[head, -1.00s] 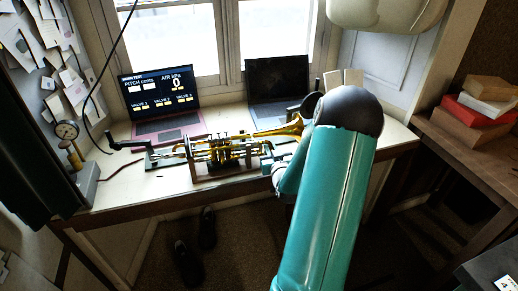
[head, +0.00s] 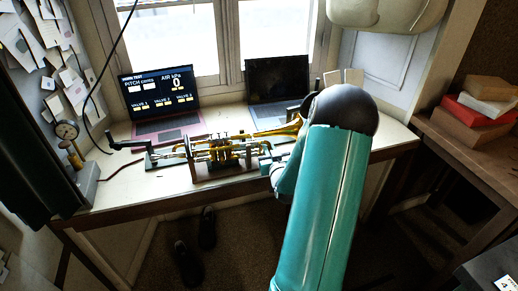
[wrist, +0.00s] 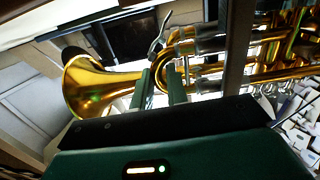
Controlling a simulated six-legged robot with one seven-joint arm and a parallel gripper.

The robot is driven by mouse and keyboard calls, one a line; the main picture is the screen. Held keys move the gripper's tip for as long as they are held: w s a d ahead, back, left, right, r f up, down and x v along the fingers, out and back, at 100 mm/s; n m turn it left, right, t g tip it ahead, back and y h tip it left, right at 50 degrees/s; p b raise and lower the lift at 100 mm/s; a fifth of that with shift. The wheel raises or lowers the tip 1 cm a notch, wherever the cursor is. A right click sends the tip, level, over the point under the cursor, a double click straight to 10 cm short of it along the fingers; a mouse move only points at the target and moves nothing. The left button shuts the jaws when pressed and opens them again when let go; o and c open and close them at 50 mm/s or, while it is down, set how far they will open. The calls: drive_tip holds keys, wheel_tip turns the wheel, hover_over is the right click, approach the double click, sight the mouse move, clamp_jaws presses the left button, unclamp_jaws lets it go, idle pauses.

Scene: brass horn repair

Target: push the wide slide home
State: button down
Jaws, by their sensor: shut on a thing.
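The brass horn (head: 225,153) lies level in its stand on the bench, its bell (head: 291,129) pointing right. In the wrist view the bell (wrist: 88,88) is at the left and the valve section at the right. The wide slide shows as a curved gold bow (wrist: 162,57) at the fingertips. My gripper (wrist: 160,84) has its two green fingers close together, shut on the slide's bow. The fingers cover part of the bow, and how far the slide is out cannot be told. In the head view my arm hides most of the gripper.
A laptop with a readout screen (head: 160,90) and a dark laptop (head: 278,80) stand behind the horn. Boxes (head: 475,120) sit on the right-hand table. The bench front is narrow.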

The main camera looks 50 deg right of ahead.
drive_tip(key=shift+s+f, duration=0.1)
drive_tip(key=c, duration=1.3)
unclamp_jaws()
